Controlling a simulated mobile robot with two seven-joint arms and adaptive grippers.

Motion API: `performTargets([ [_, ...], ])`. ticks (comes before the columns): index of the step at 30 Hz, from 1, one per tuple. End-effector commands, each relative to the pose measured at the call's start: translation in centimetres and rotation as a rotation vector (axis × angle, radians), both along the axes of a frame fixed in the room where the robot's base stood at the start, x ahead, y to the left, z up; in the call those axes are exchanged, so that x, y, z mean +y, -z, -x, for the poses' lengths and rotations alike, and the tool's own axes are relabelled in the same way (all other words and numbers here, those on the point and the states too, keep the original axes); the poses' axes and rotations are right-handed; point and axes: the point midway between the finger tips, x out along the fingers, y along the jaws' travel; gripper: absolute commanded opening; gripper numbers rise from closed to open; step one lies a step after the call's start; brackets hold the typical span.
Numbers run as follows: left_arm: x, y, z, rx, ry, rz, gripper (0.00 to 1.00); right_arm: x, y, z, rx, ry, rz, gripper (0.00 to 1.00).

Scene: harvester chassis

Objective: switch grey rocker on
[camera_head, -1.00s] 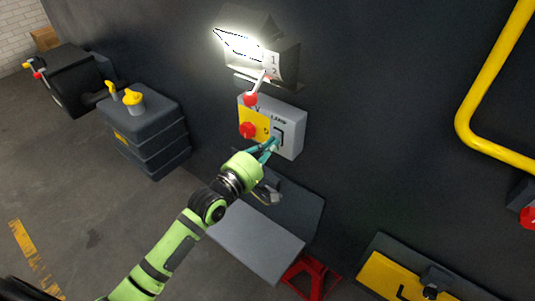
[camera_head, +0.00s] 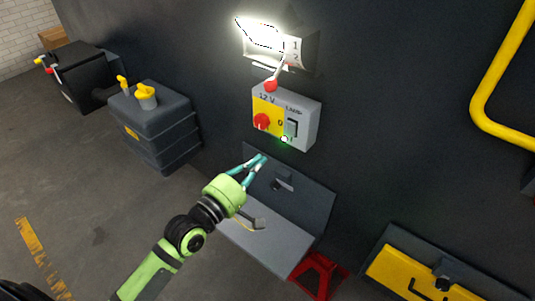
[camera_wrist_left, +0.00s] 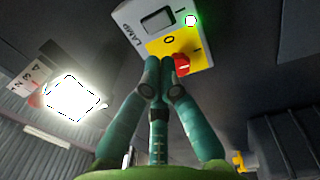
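The grey rocker (camera_head: 290,128) sits under the LAMP label on the right of a grey wall box (camera_head: 313,116). It also shows in the left wrist view (camera_wrist_left: 158,20). I cannot tell clearly which way it is tilted. A small indicator light (camera_head: 284,139) glows green-white below it; it is bright in the left wrist view too (camera_wrist_left: 190,20). My left gripper (camera_head: 262,158) is below and left of the box, apart from it. Its teal fingers (camera_wrist_left: 160,62) are closed together at the tips, with nothing between them.
A red knob (camera_head: 262,121) on a yellow plate is left of the rocker. A red-ended lever (camera_head: 271,85) and a bright lamp (camera_head: 262,35) are above the box. A grey tray (camera_head: 270,244) lies below. A yellow pipe (camera_head: 478,95) runs at right.

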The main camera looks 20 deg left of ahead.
Motion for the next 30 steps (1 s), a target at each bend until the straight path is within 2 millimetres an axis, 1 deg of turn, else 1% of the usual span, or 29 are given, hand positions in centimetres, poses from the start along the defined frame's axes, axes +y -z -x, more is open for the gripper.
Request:
performTargets([
  [1, 0.2, 0.3, 0.9, 0.001, 0.001, -0.001, 0.0, -0.2, 0.4, -0.4, -0.006, -0.001, 0.002, 0.4],
  [3, 0.6, 0.3, 1.7, 0.001, 0.0, 0.0, 0.0, -0.5, 0.6, -1.4, -0.019, -0.001, 0.006, 0.4],
  [6, 0.9, 0.3, 2.5, 0.0, 0.001, 0.0, 0.0, -1.0, 0.7, -3.3, -0.047, -0.003, 0.011, 0.4],
  [9, 1.1, 0.2, 2.9, -0.001, 0.0, 0.0, 0.0, -1.2, 0.7, -4.2, -0.062, -0.003, 0.013, 0.4],
  [13, 1.1, 0.1, 2.9, -0.002, 0.0, 0.001, 0.0, -1.2, 0.7, -3.6, -0.054, -0.002, 0.013, 0.4],
  [19, 1.1, 0.2, 2.9, -0.001, 0.0, 0.0, 0.0, -1.1, 0.8, -1.8, -0.026, -0.002, 0.014, 0.4],
  [25, 1.1, 0.2, 2.9, 0.0, 0.0, -0.001, 0.0, -0.6, 0.8, -1.6, -0.022, 0.001, 0.007, 0.4],
  [26, 1.1, 0.4, 2.9, 0.002, -0.002, -0.005, 0.0, -0.4, 0.8, -1.6, -0.023, 0.002, 0.005, 0.4],
  [28, 1.4, 1.6, 2.6, 0.018, -0.014, -0.032, 0.0, -0.1, 0.8, -1.7, -0.023, 0.002, 0.001, 0.4],
  [29, 1.6, 2.6, 2.5, 0.031, -0.023, -0.053, 0.0, 0.0, 0.8, -1.7, -0.024, 0.002, 0.0, 0.4],
  [30, 2.0, 4.2, 2.3, 0.052, -0.037, -0.091, 0.0, 0.0, 0.8, -1.8, -0.024, 0.002, 0.0, 0.4],
])
